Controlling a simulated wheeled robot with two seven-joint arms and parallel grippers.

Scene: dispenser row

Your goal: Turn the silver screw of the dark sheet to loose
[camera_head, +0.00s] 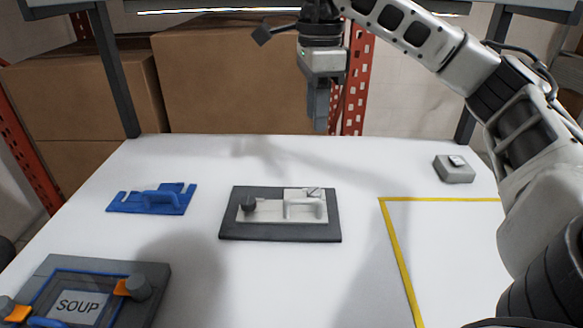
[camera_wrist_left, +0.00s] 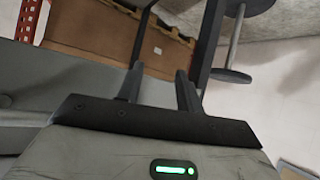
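A dark grey sheet (camera_head: 230,228) lies flat in the middle of the white table and carries a pale plate with a raised handle (camera_head: 303,208).
A blue plate with a handle (camera_head: 150,199) lies left. A framed SOUP panel (camera_head: 154,275) with orange tabs and dark knobs is at front left. A grey box (camera_head: 453,170) stands back right. Yellow tape (camera_head: 397,245) marks a clear area. Cartons (camera_head: 225,85) stand behind.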

